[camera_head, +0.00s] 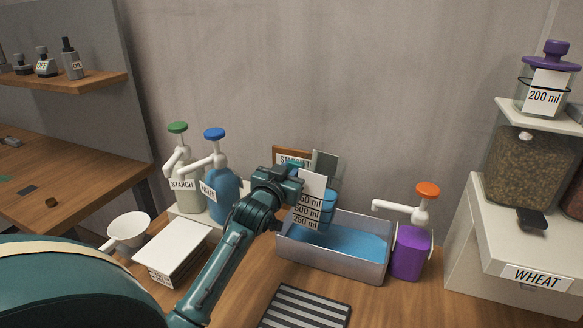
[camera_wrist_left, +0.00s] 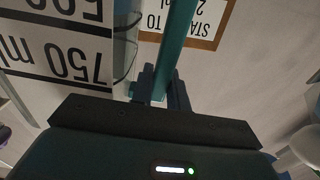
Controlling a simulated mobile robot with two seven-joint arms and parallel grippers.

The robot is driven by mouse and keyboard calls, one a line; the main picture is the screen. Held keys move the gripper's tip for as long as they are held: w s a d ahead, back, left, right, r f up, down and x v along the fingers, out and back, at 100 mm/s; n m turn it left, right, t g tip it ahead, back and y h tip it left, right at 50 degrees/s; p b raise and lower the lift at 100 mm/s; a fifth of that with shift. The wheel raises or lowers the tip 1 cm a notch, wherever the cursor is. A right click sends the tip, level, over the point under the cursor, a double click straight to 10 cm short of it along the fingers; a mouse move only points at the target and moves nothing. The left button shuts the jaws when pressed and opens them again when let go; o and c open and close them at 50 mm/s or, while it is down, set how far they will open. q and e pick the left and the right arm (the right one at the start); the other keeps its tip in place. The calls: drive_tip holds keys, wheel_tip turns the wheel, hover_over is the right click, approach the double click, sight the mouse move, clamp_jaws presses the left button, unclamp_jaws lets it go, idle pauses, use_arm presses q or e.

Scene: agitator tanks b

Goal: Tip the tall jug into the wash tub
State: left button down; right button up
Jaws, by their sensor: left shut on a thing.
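The tall jug (camera_head: 312,212) has a white scale label with volume marks and blue contents. It is held close to upright over the left part of the wash tub (camera_head: 372,272). The tub is a grey rectangular box holding blue liquid. My left gripper (camera_head: 296,174) is shut on the jug near its top and hides part of it. In the left wrist view, the jug's label (camera_wrist_left: 60,62) fills the upper left, and the gripper fingers (camera_wrist_left: 160,88) close around a teal upright bar that looks like its handle. My right gripper is not in view.
A purple pump bottle (camera_head: 411,252) stands right of the tub. Green-topped (camera_head: 187,196) and blue (camera_head: 224,195) pump bottles stand at left, near a white box (camera_head: 173,256) and white bowl (camera_head: 128,229). A striped mat (camera_head: 305,308) lies in front. A sign (camera_head: 290,157) is behind.

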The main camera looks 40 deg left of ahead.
use_arm(q)
wheel_tip(320, 180, up, 2)
drive_tip(key=shift+a+m+p, duration=0.15)
drive_tip(key=shift+m+p, duration=0.45)
drive_tip(key=shift+p, duration=0.05)
drive_tip(key=shift+a+r+m+p, duration=0.1)
drive_tip(key=shift+r+m+p, duration=0.4)
drive_tip(key=shift+m+p, duration=0.15)
drive_tip(key=shift+f, duration=0.25)
drive_tip(key=shift+r+m+p, duration=0.3)
drive_tip(key=shift+r+m, duration=0.1)
drive_tip(key=shift+m, duration=0.05)
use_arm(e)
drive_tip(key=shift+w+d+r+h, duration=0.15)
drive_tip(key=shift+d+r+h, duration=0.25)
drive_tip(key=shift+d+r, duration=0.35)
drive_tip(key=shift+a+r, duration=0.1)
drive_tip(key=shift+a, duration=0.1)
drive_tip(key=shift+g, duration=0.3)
